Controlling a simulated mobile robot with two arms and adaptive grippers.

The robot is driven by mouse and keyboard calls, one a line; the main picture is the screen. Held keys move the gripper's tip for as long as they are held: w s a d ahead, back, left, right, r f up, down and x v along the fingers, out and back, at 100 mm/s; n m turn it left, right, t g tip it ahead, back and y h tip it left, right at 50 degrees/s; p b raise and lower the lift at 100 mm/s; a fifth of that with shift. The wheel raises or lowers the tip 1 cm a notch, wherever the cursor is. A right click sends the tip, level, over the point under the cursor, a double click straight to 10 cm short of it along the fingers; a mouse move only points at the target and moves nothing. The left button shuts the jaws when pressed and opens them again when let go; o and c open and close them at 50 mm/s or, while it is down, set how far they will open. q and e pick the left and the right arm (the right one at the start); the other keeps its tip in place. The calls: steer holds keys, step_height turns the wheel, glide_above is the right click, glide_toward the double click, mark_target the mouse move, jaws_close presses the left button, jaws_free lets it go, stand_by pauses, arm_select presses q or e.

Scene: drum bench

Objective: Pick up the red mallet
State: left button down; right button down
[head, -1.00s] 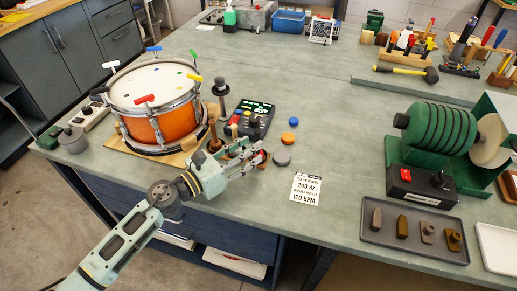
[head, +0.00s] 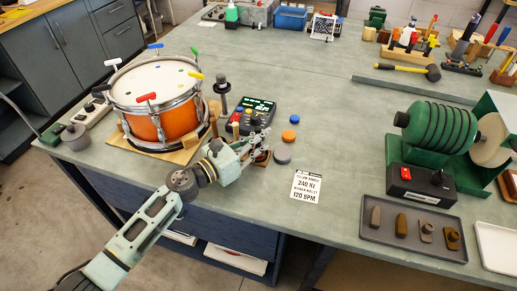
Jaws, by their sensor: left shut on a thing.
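My left gripper (head: 260,143) is at the front edge area of the bench, in front of the black control box. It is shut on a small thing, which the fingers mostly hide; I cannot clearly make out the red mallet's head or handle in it. A small brown wooden base (head: 262,158) stands on the bench just below the fingers. My right gripper is not in view.
The orange drum (head: 163,118) stands to the left on a board. The black control box (head: 257,115) is behind the gripper. Blue, orange and grey discs (head: 282,156) lie to its right. A white printed card (head: 306,187) lies nearer the edge. The bench centre is clear.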

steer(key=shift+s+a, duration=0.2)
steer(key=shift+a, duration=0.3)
